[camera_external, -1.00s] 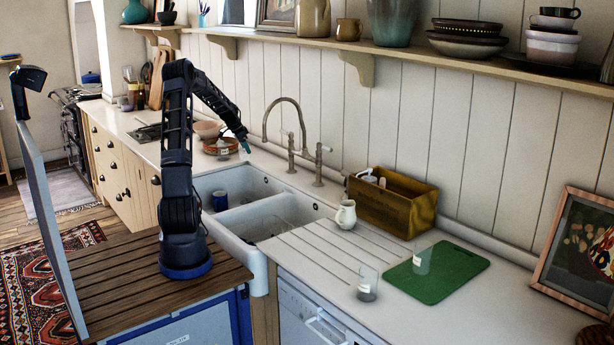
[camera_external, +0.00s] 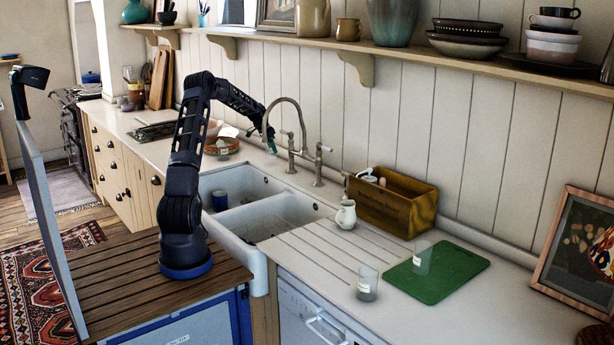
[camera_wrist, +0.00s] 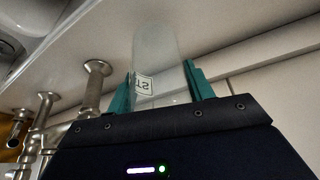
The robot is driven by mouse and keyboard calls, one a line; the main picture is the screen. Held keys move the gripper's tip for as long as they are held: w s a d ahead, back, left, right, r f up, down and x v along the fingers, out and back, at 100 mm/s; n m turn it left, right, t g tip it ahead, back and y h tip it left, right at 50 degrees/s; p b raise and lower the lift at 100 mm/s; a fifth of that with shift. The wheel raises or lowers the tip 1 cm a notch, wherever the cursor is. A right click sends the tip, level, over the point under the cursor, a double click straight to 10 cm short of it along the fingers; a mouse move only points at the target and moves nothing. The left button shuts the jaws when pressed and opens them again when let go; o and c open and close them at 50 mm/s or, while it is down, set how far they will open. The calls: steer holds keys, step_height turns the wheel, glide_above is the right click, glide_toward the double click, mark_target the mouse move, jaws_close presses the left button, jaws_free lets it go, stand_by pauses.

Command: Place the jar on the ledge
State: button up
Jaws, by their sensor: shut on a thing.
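My gripper (camera_external: 271,146) is at the wall side of the sink, close to the left of the tap. In the wrist view, its teal fingers (camera_wrist: 160,88) are shut on a clear glass jar (camera_wrist: 158,58) with a small white label. The held jar is too small to make out in the external view. A long wooden ledge (camera_external: 290,43) runs along the wall, above my gripper. Two similar clear jars stand on the counter side: one (camera_external: 367,284) on the white worktop, one (camera_external: 422,258) on the green board.
The tap (camera_external: 292,145) rises beside my gripper, over the white double sink (camera_external: 265,215). Bowls (camera_external: 222,146) stand on the counter behind. A pot (camera_external: 313,18), mug (camera_external: 348,30), vase (camera_external: 392,20) and stacked bowls (camera_external: 467,38) occupy the ledge, with bare stretches between them.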

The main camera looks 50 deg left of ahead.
steer(key=shift+w+d, duration=0.15)
steer(key=shift+w, duration=0.45)
steer(key=shift+w+d, duration=0.15)
steer(key=shift+w, duration=0.4)
steer(key=shift+f, duration=1.75)
steer(key=shift+f, duration=0.1)
steer(key=o, duration=1)
steer(key=v, duration=1.2)
